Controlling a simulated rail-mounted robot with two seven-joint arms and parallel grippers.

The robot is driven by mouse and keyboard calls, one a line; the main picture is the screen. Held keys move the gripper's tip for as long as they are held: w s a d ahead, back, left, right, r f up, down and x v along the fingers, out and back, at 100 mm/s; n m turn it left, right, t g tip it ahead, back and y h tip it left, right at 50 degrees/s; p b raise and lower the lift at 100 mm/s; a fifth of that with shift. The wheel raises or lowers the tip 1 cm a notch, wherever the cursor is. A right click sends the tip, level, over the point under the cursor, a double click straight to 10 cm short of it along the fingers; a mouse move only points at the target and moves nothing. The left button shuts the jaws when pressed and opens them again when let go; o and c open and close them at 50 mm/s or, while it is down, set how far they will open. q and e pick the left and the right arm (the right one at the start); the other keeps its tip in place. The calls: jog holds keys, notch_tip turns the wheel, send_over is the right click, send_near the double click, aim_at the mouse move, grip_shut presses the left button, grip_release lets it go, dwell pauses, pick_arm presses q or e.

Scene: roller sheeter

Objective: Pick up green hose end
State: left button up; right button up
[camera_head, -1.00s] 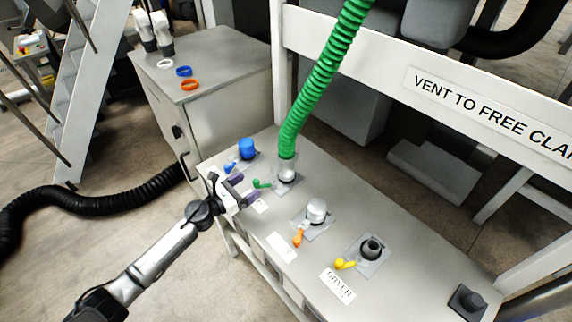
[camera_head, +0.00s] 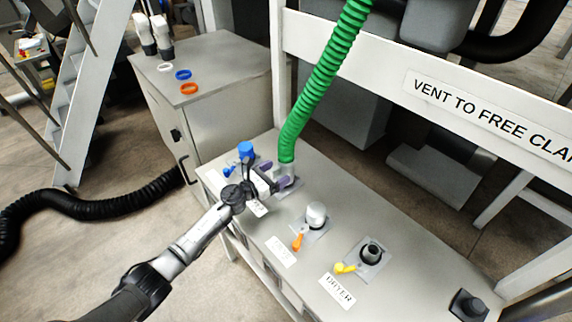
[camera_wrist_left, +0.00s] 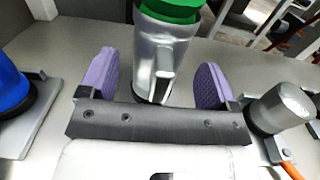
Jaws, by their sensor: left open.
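The green hose (camera_head: 318,88) comes down from the top and ends in a silver metal end piece (camera_head: 288,169) on a port of the grey bench. In the left wrist view the silver end piece (camera_wrist_left: 158,55) stands upright with a lever on its side, below the green collar (camera_wrist_left: 172,10). My left gripper (camera_head: 277,180) is open at the end piece. In the left wrist view its two purple finger pads (camera_wrist_left: 155,82) are on either side of the end piece, with gaps visible. The green valve handle is hidden behind the gripper. My right gripper is not in view.
A blue cap (camera_head: 246,150) stands left of the hose end. A silver cap (camera_head: 316,214) with an orange handle (camera_head: 297,240) and a dark port (camera_head: 372,252) with a yellow handle (camera_head: 344,268) are to the right. A cabinet (camera_head: 215,80) stands behind left.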

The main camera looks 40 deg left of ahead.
pick_arm(q)
jog(key=shift+w+d, duration=0.1)
jog(key=shift+w, duration=0.5)
jog(key=shift+s+f, duration=0.1)
jog(key=c, duration=1.3)
jog(key=shift+s+f, duration=0.15)
jog(key=shift+s, duration=0.1)
grip_shut()
